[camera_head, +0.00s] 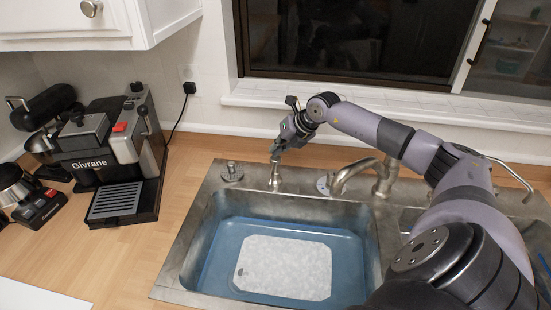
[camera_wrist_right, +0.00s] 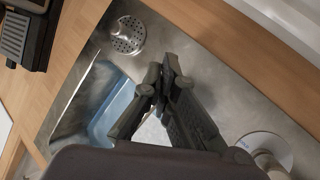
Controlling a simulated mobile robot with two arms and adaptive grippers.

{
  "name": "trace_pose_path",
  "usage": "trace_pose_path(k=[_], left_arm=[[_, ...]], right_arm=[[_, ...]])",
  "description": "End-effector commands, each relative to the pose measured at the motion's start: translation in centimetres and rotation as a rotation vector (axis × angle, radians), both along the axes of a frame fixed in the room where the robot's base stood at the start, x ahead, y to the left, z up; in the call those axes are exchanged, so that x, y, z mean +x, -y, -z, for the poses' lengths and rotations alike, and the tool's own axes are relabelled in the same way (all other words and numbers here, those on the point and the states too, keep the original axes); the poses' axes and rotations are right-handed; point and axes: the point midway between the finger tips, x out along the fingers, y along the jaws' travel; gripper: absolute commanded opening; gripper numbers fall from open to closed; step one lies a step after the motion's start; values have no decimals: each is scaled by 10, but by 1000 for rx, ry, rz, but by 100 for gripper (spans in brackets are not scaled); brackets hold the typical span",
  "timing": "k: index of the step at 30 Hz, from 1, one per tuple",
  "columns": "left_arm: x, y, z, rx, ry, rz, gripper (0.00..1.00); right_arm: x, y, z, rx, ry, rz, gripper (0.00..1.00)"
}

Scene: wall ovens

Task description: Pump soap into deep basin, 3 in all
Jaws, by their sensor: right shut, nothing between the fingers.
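The soap pump (camera_head: 275,178) is a slim metal post on the sink's back rim in the head view. My right gripper (camera_head: 279,147) is shut with nothing between its fingers, right over the top of the pump. I cannot tell whether it touches the pump head. In the right wrist view the gripper (camera_wrist_right: 168,75) has its fingertips together and hides the pump. The deep basin (camera_head: 222,253) lies in front of the pump, with bluish walls and a pale mat (camera_head: 288,268) on its floor. My left gripper is not in view.
A faucet (camera_head: 352,172) stands right of the pump, and a perforated metal cap (camera_head: 232,172) stands left of it. The cap also shows in the right wrist view (camera_wrist_right: 127,36). A coffee machine (camera_head: 112,145) is on the wooden counter at left. The window sill (camera_head: 340,107) runs behind.

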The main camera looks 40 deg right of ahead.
Motion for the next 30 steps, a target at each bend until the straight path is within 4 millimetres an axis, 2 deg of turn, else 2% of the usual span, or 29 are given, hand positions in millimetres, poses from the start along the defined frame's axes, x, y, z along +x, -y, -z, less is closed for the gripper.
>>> trace_pose_path(k=[30], left_arm=[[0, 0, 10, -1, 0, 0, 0]], right_arm=[[-1, -1, 15, 1, -4, -1, 0]])
